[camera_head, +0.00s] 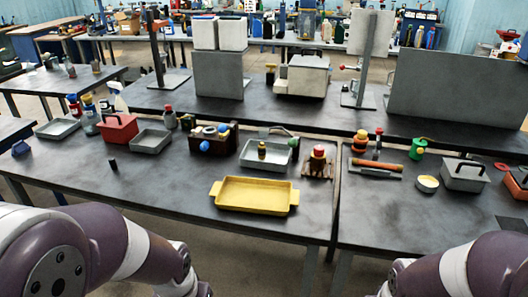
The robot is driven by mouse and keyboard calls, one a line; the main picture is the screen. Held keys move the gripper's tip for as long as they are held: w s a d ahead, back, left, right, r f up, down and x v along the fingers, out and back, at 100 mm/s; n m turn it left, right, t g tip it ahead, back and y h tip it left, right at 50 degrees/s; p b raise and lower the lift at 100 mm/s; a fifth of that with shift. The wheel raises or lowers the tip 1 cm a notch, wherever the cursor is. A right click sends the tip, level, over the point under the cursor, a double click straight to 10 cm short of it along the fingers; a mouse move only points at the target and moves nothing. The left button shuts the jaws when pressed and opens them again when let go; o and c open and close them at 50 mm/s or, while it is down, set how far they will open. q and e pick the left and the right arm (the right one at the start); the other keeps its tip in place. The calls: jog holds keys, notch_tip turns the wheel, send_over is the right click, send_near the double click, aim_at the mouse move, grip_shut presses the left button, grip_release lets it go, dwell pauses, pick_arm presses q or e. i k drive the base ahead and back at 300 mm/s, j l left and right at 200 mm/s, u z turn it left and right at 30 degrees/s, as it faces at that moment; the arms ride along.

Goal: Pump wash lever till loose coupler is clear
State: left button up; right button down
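A grey tray (247,160) stands behind the yellow tray on the near table. A small dark piece with a brass-coloured band (262,150), perhaps the loose coupler, stands upright in it. A dark bar (280,130), perhaps the wash lever, shows at the tray's back edge, with a green part near its right end. I cannot tell whether the piece is dirty or wet. My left arm comes in at the lower left and my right arm at the lower right. Both grippers are below the picture's edge.
A yellow tray (252,181) sits near the table's front edge. A red-topped item on a wooden stand (318,160) is right of the grey tray. A red box (118,128) and another tray (151,141) stand left. The table's front left is mostly clear.

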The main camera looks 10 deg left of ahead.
aim_at(293, 143)
jog(key=i+j+u, duration=0.35)
jog(key=i, duration=0.55)
jog(key=i+l+u, duration=0.15)
jog(key=i+u, duration=0.2)
jog(key=i, duration=0.5)
